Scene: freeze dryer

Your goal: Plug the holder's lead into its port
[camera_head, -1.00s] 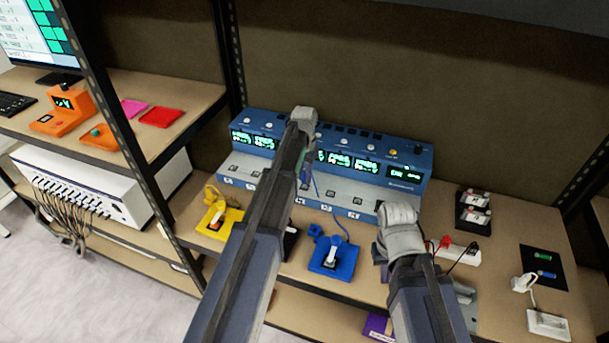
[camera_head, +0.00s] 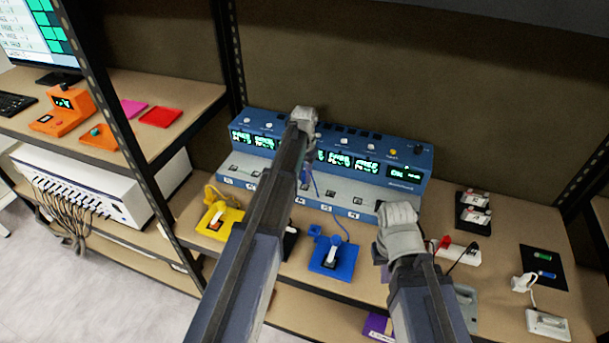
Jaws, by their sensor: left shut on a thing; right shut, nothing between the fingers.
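A blue holder (camera_head: 333,258) with a white-handled item stands on the bench in front of the blue-and-grey machine (camera_head: 395,176). A thin blue lead (camera_head: 343,228) runs up from it toward the machine's front. My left gripper (camera_head: 305,181) is at the machine's lower front and is shut on what looks like the end of this lead. The plug itself is too small and hidden to make out, and I cannot tell whether it touches a port. My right gripper (camera_head: 385,272) is shut and empty, low over the bench right of the blue holder, partly hidden by its own wrist.
A yellow holder (camera_head: 220,222) with its own lead stands left, and a dark holder (camera_head: 291,240) is partly behind my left arm. A white power strip (camera_head: 462,253), a black rack (camera_head: 474,212) and a black mat (camera_head: 541,266) lie to the right. Shelf posts flank the bench.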

